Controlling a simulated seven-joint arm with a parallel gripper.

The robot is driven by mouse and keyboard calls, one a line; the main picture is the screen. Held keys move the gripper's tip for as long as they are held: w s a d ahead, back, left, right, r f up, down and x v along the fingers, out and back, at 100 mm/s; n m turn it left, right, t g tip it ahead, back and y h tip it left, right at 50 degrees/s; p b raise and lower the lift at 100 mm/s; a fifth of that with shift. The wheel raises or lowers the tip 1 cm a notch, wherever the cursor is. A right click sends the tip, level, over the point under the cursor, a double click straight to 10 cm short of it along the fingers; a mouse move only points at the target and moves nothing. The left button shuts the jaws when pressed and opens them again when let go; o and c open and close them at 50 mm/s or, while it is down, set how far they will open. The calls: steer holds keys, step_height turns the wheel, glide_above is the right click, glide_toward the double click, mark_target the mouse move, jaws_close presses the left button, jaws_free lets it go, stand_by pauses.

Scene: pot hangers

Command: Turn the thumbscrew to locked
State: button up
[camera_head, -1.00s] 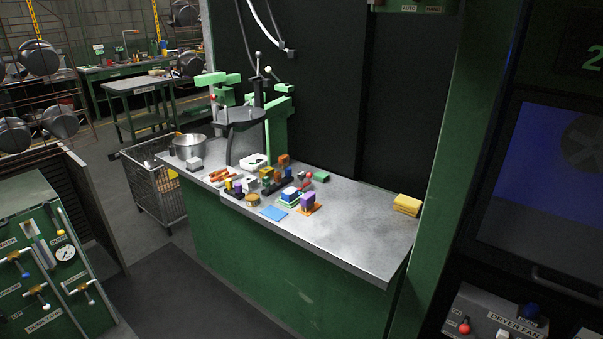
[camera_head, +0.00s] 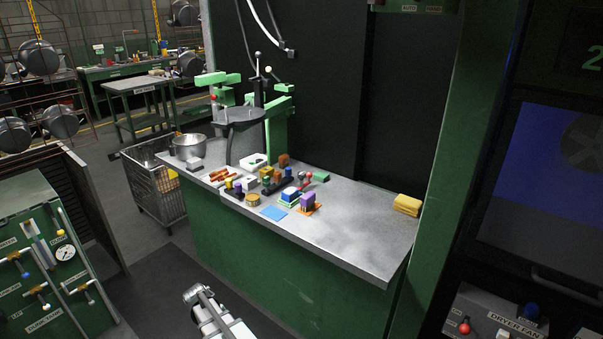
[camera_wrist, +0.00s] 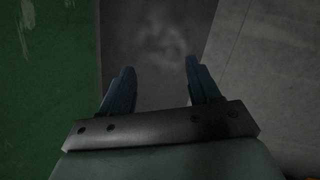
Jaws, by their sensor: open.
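I cannot pick out the thumbscrew for certain in either view. Small parts on that bench are too small to identify. My arm (camera_head: 213,318) shows at the bottom of the head view, in front of the bench and well apart from the stand. In the wrist view my gripper (camera_wrist: 159,66) is open, its two blue fingers apart with nothing between them. It faces the dark floor (camera_wrist: 155,40).
Several coloured blocks, including a purple block (camera_head: 308,201), lie mid-bench near a blue sheet (camera_head: 273,213). A metal pot (camera_head: 190,146) stands at the left and a yellow sponge-like block (camera_head: 407,205) at the right. A wire cart (camera_head: 155,185) stands beside the bench. The front right benchtop is clear.

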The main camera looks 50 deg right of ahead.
steer(key=w+d+r+n+t+h, duration=0.1)
steer(key=w+d+r+h, duration=0.1)
steer(key=w+d+r, duration=0.9)
step_height(320, 180, up, 39)
steer(key=m+t+y, duration=0.1)
steer(key=y, duration=0.3)
glide_above(301, 173)
step_height(301, 173, down, 13)
steer(key=shift+s+f, duration=0.1)
steer(key=c, duration=1)
